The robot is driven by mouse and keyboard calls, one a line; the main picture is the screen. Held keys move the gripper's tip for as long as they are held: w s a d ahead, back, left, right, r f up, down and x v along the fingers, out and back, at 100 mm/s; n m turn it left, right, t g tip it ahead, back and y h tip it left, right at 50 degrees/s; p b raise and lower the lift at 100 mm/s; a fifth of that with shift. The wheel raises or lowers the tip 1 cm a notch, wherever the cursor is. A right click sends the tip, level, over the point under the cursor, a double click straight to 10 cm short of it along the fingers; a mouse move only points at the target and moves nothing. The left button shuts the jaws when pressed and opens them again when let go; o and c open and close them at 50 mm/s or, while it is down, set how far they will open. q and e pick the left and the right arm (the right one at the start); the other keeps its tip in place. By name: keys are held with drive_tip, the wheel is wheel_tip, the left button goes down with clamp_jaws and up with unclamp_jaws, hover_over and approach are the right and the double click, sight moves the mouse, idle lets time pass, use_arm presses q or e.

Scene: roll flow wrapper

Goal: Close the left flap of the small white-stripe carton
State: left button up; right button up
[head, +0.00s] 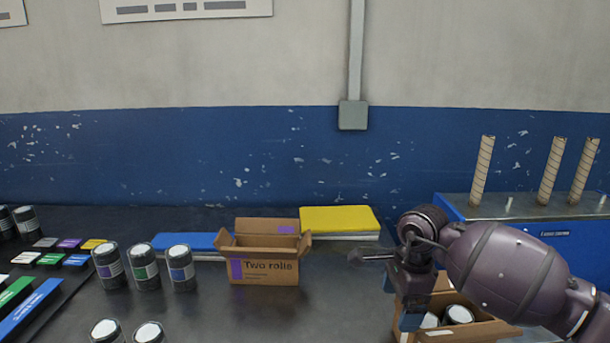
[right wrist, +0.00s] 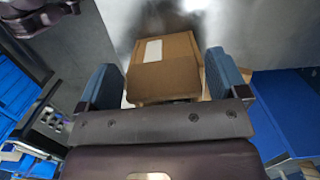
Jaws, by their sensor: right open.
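The small white-stripe carton (head: 482,331) stands at the lower right in the head view, partly hidden behind my right arm. Its top is open, and white-topped rolls (head: 459,314) show inside. In the right wrist view the carton (right wrist: 172,78) shows between the fingers, with its white stripe (right wrist: 153,51) on the brown board. My right gripper (head: 411,318) is open at the carton's left side, pointing down. In the right wrist view the gripper's blue fingers (right wrist: 163,85) stand apart on both sides of the carton. Whether they touch it I cannot tell. The left flap is mostly hidden by the gripper.
An open purple-stripe carton (head: 264,267) stands mid-table. Yellow (head: 338,219) and blue (head: 186,241) stacks lie behind it. Several dark rolls (head: 145,266) stand at the left. A blue cabinet (head: 560,245) with upright tubes is at the right. Table between the cartons is clear.

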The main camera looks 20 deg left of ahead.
drive_tip(key=shift+s+a+h, duration=0.1)
drive_tip(key=shift+a+h, duration=0.2)
drive_tip(key=shift+h, duration=0.2)
wheel_tip(320, 180, up, 11)
drive_tip(key=p, duration=0.1)
use_arm(q)
drive_tip(key=r, duration=0.1)
drive_tip(key=w+r+p, duration=0.1)
drive_tip(key=r, duration=0.1)
drive_tip(key=shift+w+r+t, duration=0.1)
drive_tip(key=shift+r+t, duration=0.15)
drive_tip(key=shift+t, duration=0.15)
use_arm(e)
drive_tip(key=s+a+r+m+g+y, duration=0.1)
drive_tip(key=s+a+r+m+y, duration=0.2)
drive_tip(key=a+r+y, duration=0.4)
drive_tip(key=s+a+r+m+y, duration=0.3)
drive_tip(key=a+r+y, duration=0.4)
drive_tip(key=a+y, duration=0.1)
drive_tip(key=shift+s+a+r+m+g, duration=0.15)
drive_tip(key=shift+s+a+m+g, duration=0.2)
drive_tip(key=shift+a+m+g, duration=0.1)
